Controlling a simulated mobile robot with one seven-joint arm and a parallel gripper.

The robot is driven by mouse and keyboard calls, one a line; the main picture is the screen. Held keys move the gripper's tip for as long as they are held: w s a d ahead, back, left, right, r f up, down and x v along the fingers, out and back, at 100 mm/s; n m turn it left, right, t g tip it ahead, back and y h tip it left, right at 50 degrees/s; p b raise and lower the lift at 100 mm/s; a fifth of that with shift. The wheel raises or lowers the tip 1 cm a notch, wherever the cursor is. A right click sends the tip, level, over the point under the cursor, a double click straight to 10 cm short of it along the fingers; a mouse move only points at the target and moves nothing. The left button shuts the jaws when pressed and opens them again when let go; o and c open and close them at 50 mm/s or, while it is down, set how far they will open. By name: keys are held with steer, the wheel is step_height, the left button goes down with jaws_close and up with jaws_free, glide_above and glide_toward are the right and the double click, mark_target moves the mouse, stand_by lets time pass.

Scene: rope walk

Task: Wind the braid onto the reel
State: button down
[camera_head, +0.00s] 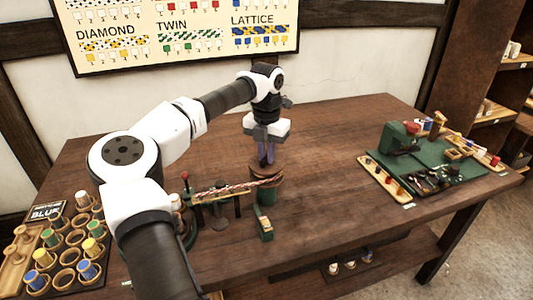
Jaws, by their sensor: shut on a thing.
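The reel (266,179) is a brown wooden spool with wide flanges, upright on a green stand near the middle of the table. The braid (232,189) is a thin red-and-white cord. It runs from the machine at left, over a small dark frame, to the reel's side. My gripper (266,163) points straight down over the reel's top and is shut on a part there. Its fingers hide that part. How much braid lies around the reel is too small to tell.
A red-knobbed machine (186,195) stands left of the frame, partly behind my arm. A small green-and-wood block (265,229) sits in front of the reel. A tray of bobbins (60,248) is at far left, a green work mat (450,172) at right. Table between reel and mat is clear.

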mark_target(266, 157)
stand_by(0.4)
steer(key=c, duration=1.4)
jaws_free()
steer(key=shift+c, duration=0.2)
step_height(266, 157, up, 14)
steer(key=b, duration=0.1)
